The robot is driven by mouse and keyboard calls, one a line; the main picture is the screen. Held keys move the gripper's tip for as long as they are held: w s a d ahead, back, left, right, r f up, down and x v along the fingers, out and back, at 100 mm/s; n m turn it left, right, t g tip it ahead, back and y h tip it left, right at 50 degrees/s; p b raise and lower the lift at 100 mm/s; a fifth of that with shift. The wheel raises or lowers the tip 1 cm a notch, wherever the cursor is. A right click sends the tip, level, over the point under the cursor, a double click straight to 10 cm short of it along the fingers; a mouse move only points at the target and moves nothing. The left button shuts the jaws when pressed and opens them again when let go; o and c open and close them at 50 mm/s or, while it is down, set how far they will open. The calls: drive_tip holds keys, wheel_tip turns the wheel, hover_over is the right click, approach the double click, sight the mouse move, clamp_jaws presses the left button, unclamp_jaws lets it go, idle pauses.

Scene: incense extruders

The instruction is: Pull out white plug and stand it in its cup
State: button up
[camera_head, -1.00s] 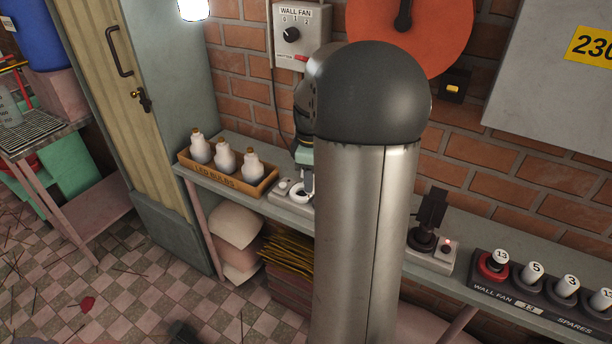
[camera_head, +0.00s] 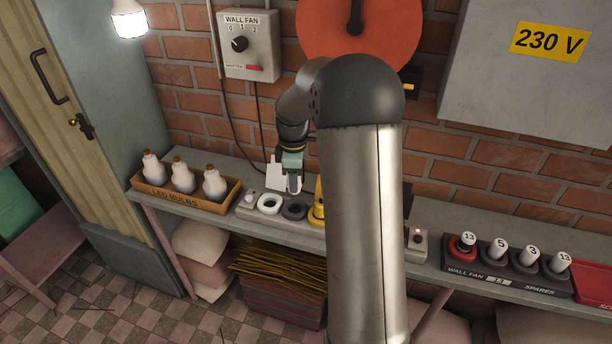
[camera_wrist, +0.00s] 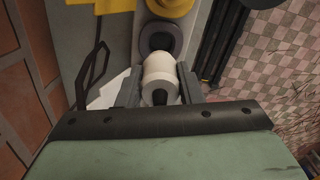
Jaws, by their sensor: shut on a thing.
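My gripper (camera_head: 293,187) hangs over the back part of the shelf in the head view. In the wrist view its two fingers (camera_wrist: 160,88) are shut on a white cylinder with a dark near end, the white plug (camera_wrist: 157,73). A thin pale piece of it shows between the fingers in the head view. A white ring-shaped cup (camera_head: 269,204) stands on a pale strip in front and to the left of the gripper. A dark ring cup (camera_head: 294,208) is beside it; it also shows just beyond the plug in the wrist view (camera_wrist: 158,39).
A yellow piece (camera_head: 318,207) stands right of the dark cup, partly hidden by my arm. The LED bulbs box (camera_head: 180,198) is left. A rack of numbered plugs (camera_head: 505,273) is right. The wall fan switch box (camera_head: 248,46) is behind. A white card (camera_head: 274,174) stands near the gripper.

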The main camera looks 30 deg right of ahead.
drive_tip(key=shift+f+b, duration=1.8)
drive_tip(key=shift+f, duration=0.8)
drive_tip(key=shift+f+b, duration=0.65)
drive_tip(key=shift+f, duration=0.8)
drive_tip(key=o, duration=1.1)
drive_tip(key=shift+c, duration=0.2)
